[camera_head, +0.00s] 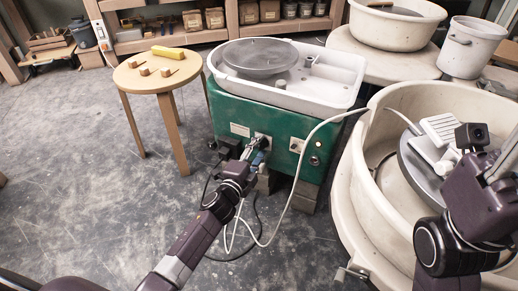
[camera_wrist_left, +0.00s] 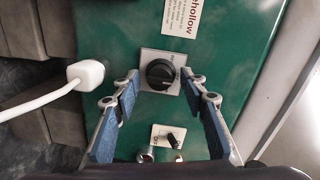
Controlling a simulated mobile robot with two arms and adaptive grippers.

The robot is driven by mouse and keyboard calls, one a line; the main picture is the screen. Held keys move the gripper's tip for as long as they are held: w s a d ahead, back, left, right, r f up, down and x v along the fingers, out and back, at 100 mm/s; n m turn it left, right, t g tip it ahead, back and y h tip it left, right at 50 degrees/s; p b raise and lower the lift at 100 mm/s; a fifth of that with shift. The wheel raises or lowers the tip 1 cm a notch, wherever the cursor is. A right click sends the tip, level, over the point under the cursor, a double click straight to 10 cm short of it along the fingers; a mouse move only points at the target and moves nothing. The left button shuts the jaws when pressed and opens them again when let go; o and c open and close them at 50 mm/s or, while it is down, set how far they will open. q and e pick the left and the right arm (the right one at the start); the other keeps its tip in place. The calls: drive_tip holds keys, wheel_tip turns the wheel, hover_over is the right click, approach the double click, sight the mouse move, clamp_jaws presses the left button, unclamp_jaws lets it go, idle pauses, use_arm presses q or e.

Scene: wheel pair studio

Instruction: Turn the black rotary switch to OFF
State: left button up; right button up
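The black rotary switch (camera_wrist_left: 159,74) sits on a grey square plate on the green front of the pottery wheel. Its position marks are too small to read. My left gripper (camera_wrist_left: 162,78) is open, with its two blue-padded fingers on either side of the switch in the left wrist view. I see no clear contact between fingers and knob. In the head view my left gripper (camera_head: 260,143) is at the front of the green wheel housing (camera_head: 222,111) and mostly hides the switch. My right arm's wrist is at the right, over the cream basin; its fingers are not clearly seen.
A small toggle switch (camera_wrist_left: 171,137) on its own plate is below the rotary switch in the left wrist view. A white plug (camera_wrist_left: 86,75) with cable is to the left. A wooden stool (camera_head: 133,78) stands left of the wheel. The cream basin (camera_head: 352,205) stands right.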

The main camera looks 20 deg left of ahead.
use_arm(q)
drive_tip(key=s+a, duration=0.1)
drive_tip(key=s, duration=1.1)
drive_tip(key=shift+a+r, duration=0.2)
drive_tip(key=shift+r, duration=0.2)
idle(0.3)
